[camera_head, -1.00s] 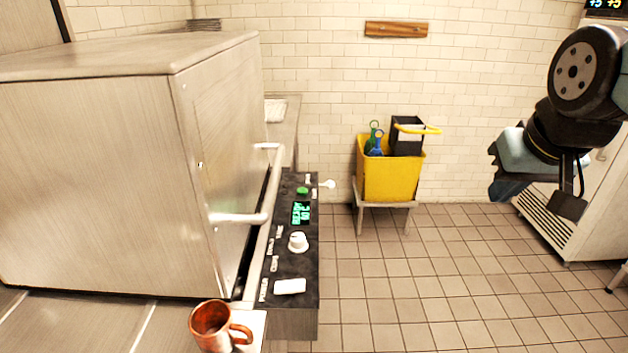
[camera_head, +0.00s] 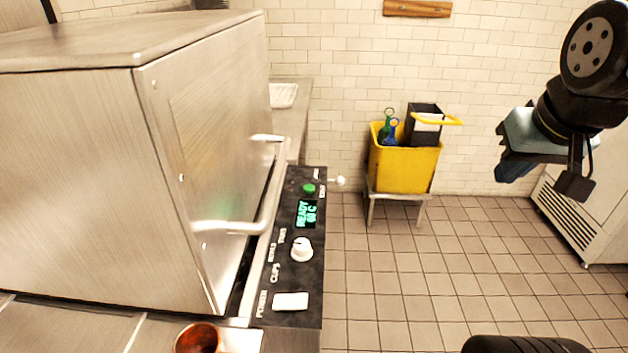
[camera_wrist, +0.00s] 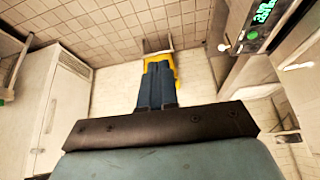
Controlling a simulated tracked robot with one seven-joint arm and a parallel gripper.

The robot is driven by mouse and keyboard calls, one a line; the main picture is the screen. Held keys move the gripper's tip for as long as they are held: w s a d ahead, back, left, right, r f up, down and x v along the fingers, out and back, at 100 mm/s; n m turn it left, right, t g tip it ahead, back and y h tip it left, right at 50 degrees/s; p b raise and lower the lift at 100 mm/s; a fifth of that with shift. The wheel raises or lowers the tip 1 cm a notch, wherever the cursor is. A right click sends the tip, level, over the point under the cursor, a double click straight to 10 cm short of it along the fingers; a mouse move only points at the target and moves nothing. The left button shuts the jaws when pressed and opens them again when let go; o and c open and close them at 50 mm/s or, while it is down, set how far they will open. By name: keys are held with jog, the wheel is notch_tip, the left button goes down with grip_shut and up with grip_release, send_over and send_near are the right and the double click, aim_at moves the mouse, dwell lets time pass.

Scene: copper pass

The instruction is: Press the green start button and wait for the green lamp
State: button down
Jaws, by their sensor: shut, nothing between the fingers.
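The green start button (camera_head: 308,188) sits near the far end of the black control panel (camera_head: 289,273) on the front of the steel machine (camera_head: 70,180). A display (camera_head: 306,214) beside it shows READY in green. The button also shows in the wrist view (camera_wrist: 252,35), at the upper right. I cannot pick out a lit green lamp apart from the button and display. My gripper (camera_head: 509,170) hangs in the air to the right, well apart from the panel. Its blue fingers (camera_wrist: 157,82) are together and empty in the wrist view.
A copper mug (camera_head: 198,338) stands at the bottom edge, partly cut off. The machine's bar handle (camera_head: 265,215) juts out beside the panel. A yellow bucket (camera_head: 404,170) on a stand is by the back wall. Tiled floor (camera_head: 440,265) is clear between panel and gripper.

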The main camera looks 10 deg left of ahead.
jog(key=w+a+f+t, duration=0.1)
jog(key=w+a, duration=0.4)
jog(key=w, duration=0.8)
jog(key=m+y, duration=0.1)
jog(key=y, duration=0.5)
send_over(312, 189)
notch_tip(312, 189, down, 14)
jog(key=shift+r+t, duration=0.2)
jog(key=shift+t, duration=0.1)
jog(key=shift+a, duration=0.1)
jog(key=shift+f, duration=4.4)
